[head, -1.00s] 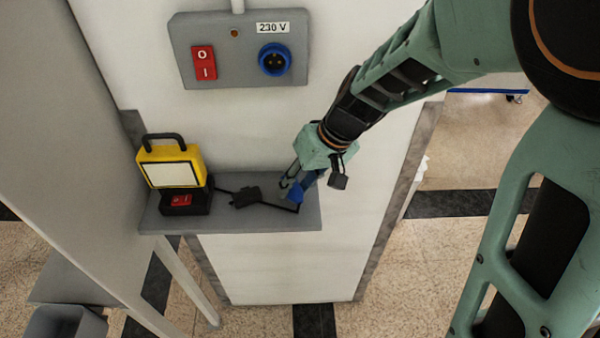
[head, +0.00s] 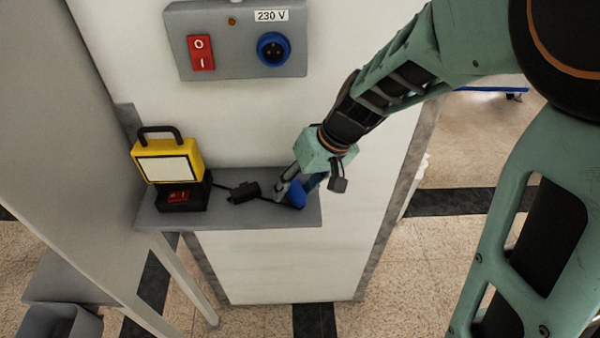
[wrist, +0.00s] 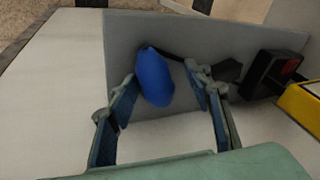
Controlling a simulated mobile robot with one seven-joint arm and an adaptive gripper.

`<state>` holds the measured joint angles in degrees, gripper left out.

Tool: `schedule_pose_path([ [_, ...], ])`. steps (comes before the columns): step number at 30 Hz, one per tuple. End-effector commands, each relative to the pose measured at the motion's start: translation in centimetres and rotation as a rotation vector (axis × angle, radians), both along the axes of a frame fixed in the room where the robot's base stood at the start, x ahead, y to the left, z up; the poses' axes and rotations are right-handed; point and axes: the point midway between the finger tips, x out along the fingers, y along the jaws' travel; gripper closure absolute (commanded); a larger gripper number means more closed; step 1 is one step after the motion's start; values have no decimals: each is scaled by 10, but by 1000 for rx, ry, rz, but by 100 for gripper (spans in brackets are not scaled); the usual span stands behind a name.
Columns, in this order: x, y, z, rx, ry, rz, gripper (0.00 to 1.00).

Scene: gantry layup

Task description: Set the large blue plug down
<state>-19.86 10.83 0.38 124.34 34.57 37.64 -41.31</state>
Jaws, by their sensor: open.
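The large blue plug (head: 295,193) is at the right end of the grey shelf (head: 225,217), with a black cable running from it. In the wrist view the plug (wrist: 154,77) lies between the spread fingers of my gripper (wrist: 165,95), with gaps on both sides. My gripper (head: 294,185) is open, low over the shelf. In the head view its fingers partly hide the plug. The plug appears to rest on the shelf, though its underside is hidden.
A yellow work lamp (head: 168,160) with a black base and red switch stands at the shelf's left. A black cable block (head: 243,192) lies mid-shelf. Above, a grey panel (head: 235,60) carries a red switch (head: 201,52) and a blue 230 V socket (head: 273,49).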

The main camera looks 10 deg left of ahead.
Motion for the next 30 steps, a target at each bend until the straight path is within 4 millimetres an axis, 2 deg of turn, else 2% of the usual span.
schedule_pose_path([
  [5,0,-2,10,0,-1,-1,53],
  [18,-6,-38,95,1,-2,-2,53],
  [24,-8,-46,112,1,-1,0,53],
  [30,-8,-48,113,0,0,0,53],
])
